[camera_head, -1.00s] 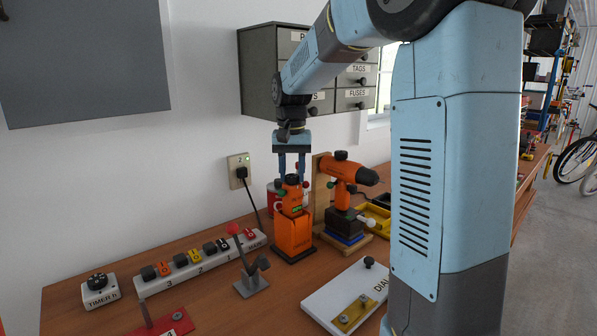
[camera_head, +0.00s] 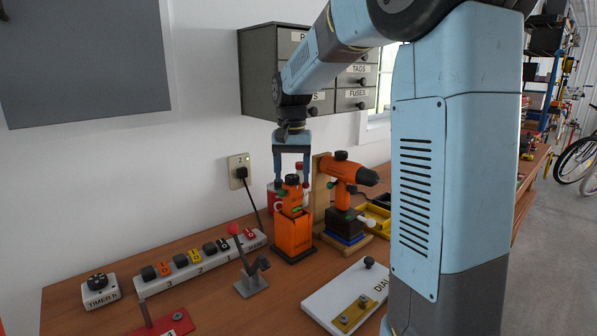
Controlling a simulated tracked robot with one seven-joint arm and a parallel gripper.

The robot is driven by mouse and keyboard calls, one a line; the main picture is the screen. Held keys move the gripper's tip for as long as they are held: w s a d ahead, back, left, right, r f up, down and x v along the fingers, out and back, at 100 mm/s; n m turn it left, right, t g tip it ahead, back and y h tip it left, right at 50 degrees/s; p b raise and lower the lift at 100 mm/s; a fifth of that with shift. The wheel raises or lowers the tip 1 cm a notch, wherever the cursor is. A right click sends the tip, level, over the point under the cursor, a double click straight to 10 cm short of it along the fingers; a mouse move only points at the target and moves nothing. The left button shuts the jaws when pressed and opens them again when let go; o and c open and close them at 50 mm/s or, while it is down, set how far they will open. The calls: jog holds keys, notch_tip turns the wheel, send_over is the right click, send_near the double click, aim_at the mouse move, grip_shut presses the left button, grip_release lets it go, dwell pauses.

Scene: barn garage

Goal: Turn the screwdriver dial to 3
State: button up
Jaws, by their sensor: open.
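An orange tool with a black top (camera_head: 293,194) stands upright in an orange box-like holder (camera_head: 293,238) on the bench. It has red and green parts near its top. Its dial and any numbers are too small to make out. My gripper (camera_head: 291,183) points down directly over this tool. Its jaws are open, with one finger on each side of the tool's black top. I cannot tell whether either finger touches it. An orange drill-shaped tool (camera_head: 346,172) with a black chuck sits on a stand just to the right.
A labelled power strip (camera_head: 205,262) and a timer (camera_head: 99,290) lie to the left. A white board marked "DIAL" (camera_head: 335,296) lies front right. Grey drawers (camera_head: 262,70) hang on the wall behind.

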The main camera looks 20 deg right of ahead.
aim_at(292, 176)
notch_tip(292, 176, up, 14)
jog(key=shift+f, duration=0.15)
dwell(0.6)
jog(key=s+f+n+t, duration=0.1)
jog(key=s+f, duration=0.3)
jog(key=s, duration=0.5)
jog(key=s+d+f+n+t, duration=0.1)
jog(key=s+f, duration=0.3)
jog(key=s, duration=0.5)
jog(key=s+f+n+t, duration=0.2)
jog(key=s+f+t, duration=0.1)
jog(key=s, duration=0.6)
jog(key=shift+s+d+f+t, duration=0.3)
jog(key=shift+d+f, duration=0.1)
jog(key=shift+f, duration=0.35)
